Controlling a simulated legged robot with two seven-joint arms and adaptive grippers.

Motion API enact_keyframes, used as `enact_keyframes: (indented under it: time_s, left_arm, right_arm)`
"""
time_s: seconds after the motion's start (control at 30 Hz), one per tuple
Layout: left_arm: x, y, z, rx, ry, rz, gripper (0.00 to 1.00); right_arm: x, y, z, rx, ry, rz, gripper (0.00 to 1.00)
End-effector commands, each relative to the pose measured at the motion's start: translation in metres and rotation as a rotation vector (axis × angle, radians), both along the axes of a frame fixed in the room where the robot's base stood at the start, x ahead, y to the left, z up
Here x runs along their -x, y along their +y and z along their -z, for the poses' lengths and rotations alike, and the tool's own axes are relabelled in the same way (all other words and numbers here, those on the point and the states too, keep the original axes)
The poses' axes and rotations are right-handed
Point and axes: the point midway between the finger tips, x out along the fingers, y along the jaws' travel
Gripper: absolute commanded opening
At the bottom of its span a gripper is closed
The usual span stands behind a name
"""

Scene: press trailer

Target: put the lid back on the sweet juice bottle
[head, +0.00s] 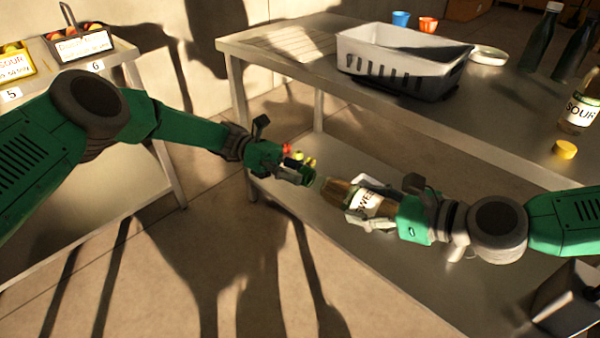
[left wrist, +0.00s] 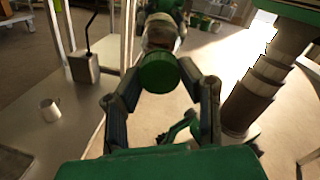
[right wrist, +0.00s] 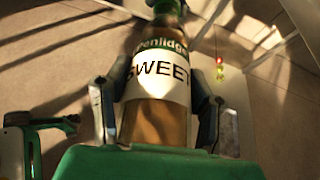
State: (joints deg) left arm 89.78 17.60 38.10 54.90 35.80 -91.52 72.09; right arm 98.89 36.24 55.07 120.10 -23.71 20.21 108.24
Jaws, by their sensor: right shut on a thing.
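The sweet juice bottle (head: 366,200) lies tilted on its side in my right gripper (head: 370,208), its neck towards the left. Its "SWEET" label (right wrist: 158,75) faces the right wrist camera, and both fingers press on its sides. The green lid (left wrist: 158,72) sits between the fingertips of my left gripper (left wrist: 163,66), with the bottle just beyond it in line. In the head view my left gripper (head: 304,176) is at the bottle's mouth end. Whether the left fingers grip the lid, and whether the lid touches the bottle, I cannot tell.
A metal table with a white basket (head: 385,55) stands behind my arms. A sour bottle (head: 580,105), a yellow lid (head: 564,149) and dark bottles stand at its right. Below is a lower shelf (head: 320,225). Another table with labelled boxes (head: 83,45) is at the left.

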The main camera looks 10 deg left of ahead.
Motion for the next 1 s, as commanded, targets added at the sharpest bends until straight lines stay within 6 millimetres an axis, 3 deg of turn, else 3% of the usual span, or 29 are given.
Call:
enact_keyframes:
  time_s: [0.27,0.8,1.0]
  left_arm:
    - [-0.0004,0.0003,0.0004,0.052,-0.110,-0.005,0.00]
    - [-0.0009,-0.0008,0.0036,0.595,-1.251,-0.026,0.00]
    - [-0.0014,-0.0011,0.0048,0.761,-1.604,-0.030,0.00]
  right_arm:
    - [0.0005,0.0012,-0.0022,-0.003,-0.003,-0.003,0.00]
    - [0.0007,0.0018,-0.0031,-0.004,-0.005,-0.005,0.00]
    - [0.0006,0.0021,-0.0039,-0.004,-0.007,-0.006,0.00]
